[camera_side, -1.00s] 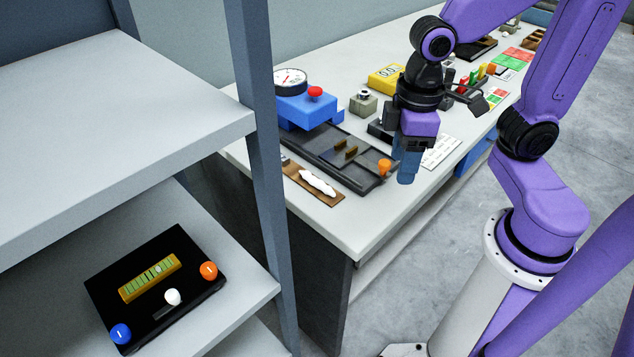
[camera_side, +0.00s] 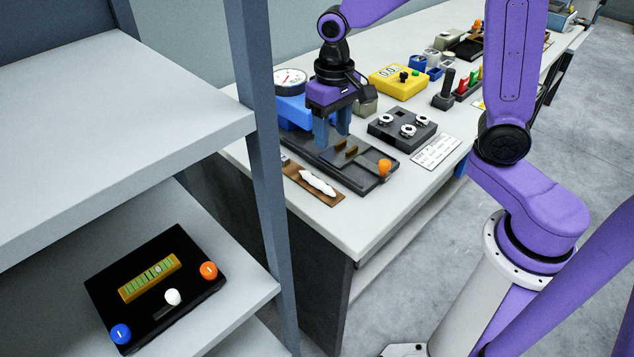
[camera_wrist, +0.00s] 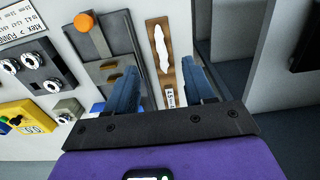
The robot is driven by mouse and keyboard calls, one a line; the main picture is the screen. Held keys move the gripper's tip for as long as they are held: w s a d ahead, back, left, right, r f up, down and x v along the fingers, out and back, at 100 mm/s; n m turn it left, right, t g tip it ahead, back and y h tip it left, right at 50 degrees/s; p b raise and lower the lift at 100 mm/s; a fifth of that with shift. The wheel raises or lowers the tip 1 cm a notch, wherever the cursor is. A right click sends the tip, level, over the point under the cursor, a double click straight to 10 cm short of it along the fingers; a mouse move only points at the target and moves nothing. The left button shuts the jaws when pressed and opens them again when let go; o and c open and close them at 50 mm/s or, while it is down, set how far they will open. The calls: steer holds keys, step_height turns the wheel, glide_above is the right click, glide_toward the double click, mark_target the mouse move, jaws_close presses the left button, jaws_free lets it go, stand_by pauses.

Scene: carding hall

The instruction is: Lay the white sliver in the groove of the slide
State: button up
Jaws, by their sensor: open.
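The white sliver (camera_side: 318,183) lies on a brown board (camera_side: 330,196) near the table's front edge. The sliver also shows in the wrist view (camera_wrist: 161,50), between and beyond my fingertips. The dark slide (camera_side: 362,179) lies just behind the board, with an orange knob (camera_side: 384,167) at its right end and two small brown upright pieces on it. Which channel is the groove is hard to tell. My gripper (camera_side: 332,138) is open and empty, pointing down above the left half of the slide. It hides part of the slide and the blue device behind.
A blue device with a round dial (camera_side: 290,80) stands at the slide's left end. A dark block with silver knobs (camera_side: 402,129) and a white printed card (camera_side: 436,152) lie to the right. A grey shelf post (camera_side: 258,130) rises in front. A yellow meter (camera_side: 398,82) stands behind.

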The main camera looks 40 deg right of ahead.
glide_above(331, 189)
steer(key=f, duration=1)
steer(key=shift+s+a+f, duration=0.1)
steer(key=shift+a+f, duration=0.1)
steer(key=shift+f, duration=0.15)
steer(key=shift+d+f, duration=0.15)
steer(key=shift+f, duration=2.4)
jaws_close()
